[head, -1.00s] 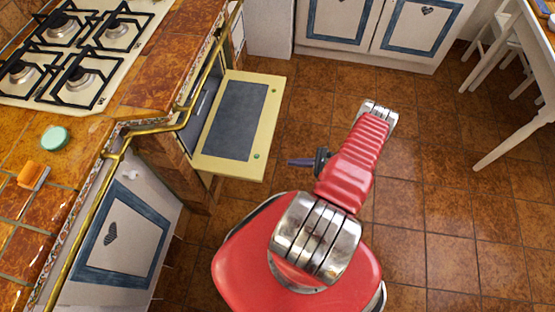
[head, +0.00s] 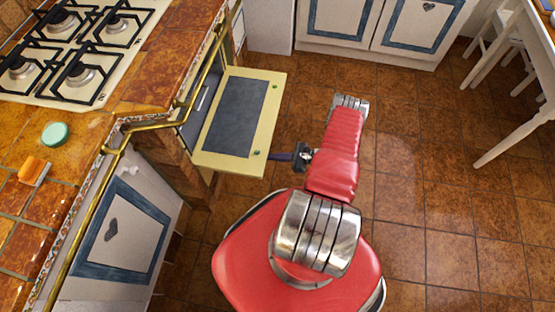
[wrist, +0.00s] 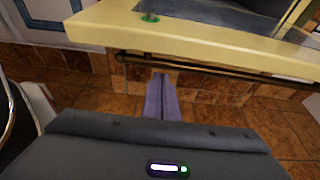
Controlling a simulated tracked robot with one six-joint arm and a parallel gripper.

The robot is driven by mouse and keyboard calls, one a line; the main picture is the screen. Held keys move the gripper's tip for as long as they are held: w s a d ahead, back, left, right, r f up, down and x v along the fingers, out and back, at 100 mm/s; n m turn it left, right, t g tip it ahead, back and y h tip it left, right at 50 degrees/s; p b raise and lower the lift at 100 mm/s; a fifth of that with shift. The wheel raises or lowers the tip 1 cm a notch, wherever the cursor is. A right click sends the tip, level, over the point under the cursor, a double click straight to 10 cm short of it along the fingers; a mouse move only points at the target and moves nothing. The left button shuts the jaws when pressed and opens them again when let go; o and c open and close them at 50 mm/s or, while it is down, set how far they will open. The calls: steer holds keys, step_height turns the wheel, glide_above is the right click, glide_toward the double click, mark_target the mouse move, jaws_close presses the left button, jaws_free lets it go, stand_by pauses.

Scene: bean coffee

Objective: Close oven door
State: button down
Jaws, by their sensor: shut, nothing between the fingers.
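The oven door (head: 236,118) is a cream-yellow panel with a dark glass window. It hangs open from the oven, folded down and out over the floor, at the left middle of the head view. Its yellow edge (wrist: 190,45) crosses the top of the wrist view. My gripper (head: 276,156) is shut and empty at the door's near right corner, beside or just under its edge; I cannot tell whether it touches. In the wrist view the gripper fingers (wrist: 161,97) are together and point toward the space below the door's edge.
A tiled counter with a gas stove (head: 75,50) stands left, edged by a brass rail (head: 140,125). A green round item (head: 54,134) and an orange sponge (head: 33,169) lie on it. White cabinets (head: 380,30) stand behind; a table (head: 520,80) is right. The middle floor is clear.

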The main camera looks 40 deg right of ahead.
steer(key=shift+r, duration=1.35)
